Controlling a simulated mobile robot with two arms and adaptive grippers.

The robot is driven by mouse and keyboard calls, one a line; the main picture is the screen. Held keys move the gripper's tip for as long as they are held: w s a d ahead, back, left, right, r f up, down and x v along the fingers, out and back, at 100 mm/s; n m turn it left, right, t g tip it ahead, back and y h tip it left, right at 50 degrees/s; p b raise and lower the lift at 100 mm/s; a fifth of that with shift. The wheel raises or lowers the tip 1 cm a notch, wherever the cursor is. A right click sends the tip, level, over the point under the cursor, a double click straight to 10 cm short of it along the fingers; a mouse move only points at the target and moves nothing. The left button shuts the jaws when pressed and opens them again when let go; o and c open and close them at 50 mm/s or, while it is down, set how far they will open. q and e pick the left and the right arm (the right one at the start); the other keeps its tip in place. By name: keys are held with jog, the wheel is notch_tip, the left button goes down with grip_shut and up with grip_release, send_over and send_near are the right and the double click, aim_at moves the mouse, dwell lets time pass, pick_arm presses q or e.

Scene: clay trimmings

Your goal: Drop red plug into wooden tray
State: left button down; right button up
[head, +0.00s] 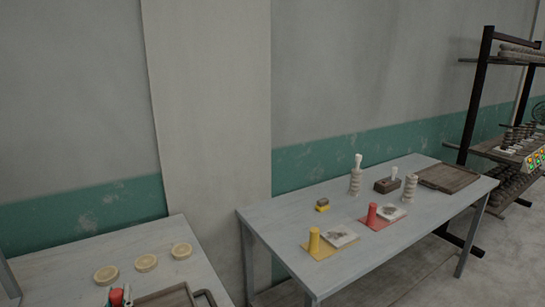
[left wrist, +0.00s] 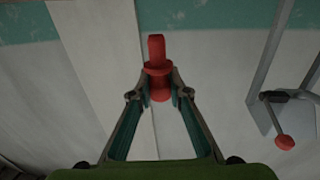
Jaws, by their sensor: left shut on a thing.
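My left gripper (left wrist: 160,88) is shut on the red plug (left wrist: 157,68) in the left wrist view. The plug has a narrow upper stem, a wider collar and a lower part between the fingertips. In the head view, the red plug (head: 116,297) shows at the bottom left edge, with a bit of my left gripper (head: 127,295) beside it. A brown wooden tray (head: 165,298) is partly cut off just right of it. Another wooden tray (head: 447,177) lies at the far right of the right table. My right gripper is not in view.
Three yellow dishes (head: 146,262) stand on the left table (head: 60,265). The right table (head: 290,225) holds yellow and red pieces (head: 372,215), pale tiles and stacked pale forms. A dark shelf rack (head: 474,110) stands at the right. A gap separates the tables.

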pick_arm(q)
jog(key=shift+f, duration=0.2)
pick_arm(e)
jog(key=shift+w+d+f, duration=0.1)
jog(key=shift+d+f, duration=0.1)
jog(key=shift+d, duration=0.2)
pick_arm(q)
jog(key=c, duration=1.8)
grip_release()
jog(key=shift+c, duration=0.2)
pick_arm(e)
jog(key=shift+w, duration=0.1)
pick_arm(q)
jog(key=shift+s, duration=0.1)
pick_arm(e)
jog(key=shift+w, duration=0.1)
pick_arm(q)
jog(key=v, duration=0.7)
jog(key=shift+s, duration=0.15)
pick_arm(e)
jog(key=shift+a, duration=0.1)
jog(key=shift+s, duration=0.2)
